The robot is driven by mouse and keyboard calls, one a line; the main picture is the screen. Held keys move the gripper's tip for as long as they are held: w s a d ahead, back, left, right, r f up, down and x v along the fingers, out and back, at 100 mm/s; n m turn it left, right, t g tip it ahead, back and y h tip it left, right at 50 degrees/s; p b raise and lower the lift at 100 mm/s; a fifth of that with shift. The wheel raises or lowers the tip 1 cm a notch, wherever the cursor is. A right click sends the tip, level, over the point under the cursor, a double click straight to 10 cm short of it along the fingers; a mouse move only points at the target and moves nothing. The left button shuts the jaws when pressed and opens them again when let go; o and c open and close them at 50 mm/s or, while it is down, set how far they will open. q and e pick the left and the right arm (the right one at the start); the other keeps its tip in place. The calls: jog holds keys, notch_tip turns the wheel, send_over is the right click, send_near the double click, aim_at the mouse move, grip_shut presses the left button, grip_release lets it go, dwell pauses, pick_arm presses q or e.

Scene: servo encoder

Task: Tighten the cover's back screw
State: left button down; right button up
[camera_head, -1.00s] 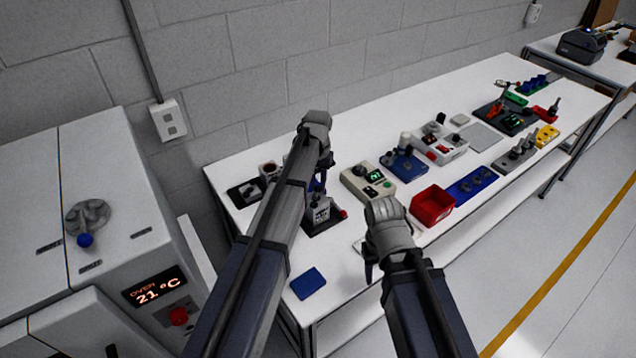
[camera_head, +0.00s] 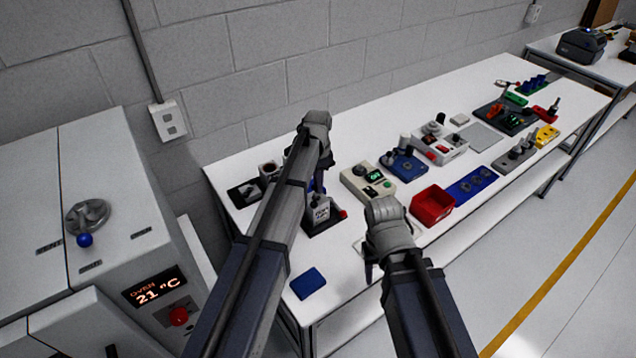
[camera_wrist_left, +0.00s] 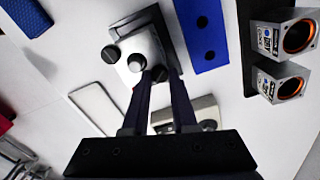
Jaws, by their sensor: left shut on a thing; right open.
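A grey servo unit with a pale cover (camera_head: 320,213) stands on a dark base on the bench, partly hidden by my left arm. In the left wrist view the cover (camera_wrist_left: 146,47) carries black screw heads. One screw (camera_wrist_left: 111,53) and another (camera_wrist_left: 137,62) are clear of the fingers. My left gripper (camera_wrist_left: 158,76) is shut on a third black screw (camera_wrist_left: 160,73) at the cover's edge. In the head view that grip is hidden behind my arm. My right gripper (camera_head: 369,272) is open and empty above the front of the bench, apart from the unit.
A blue block (camera_head: 308,283) lies near the bench's front left corner. Two grey units with orange-ringed openings (camera_wrist_left: 285,82) show in the wrist view. An oven stands at left.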

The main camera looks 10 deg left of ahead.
pick_arm(q)
jog(key=m, duration=0.5)
jog(key=shift+w+m, duration=0.15)
jog(key=shift+m, duration=0.15)
jog(key=m, duration=1)
jog(key=shift+m, duration=2.6)
jog(key=c, duration=0.7)
grip_release()
jog(key=shift+r, duration=0.2)
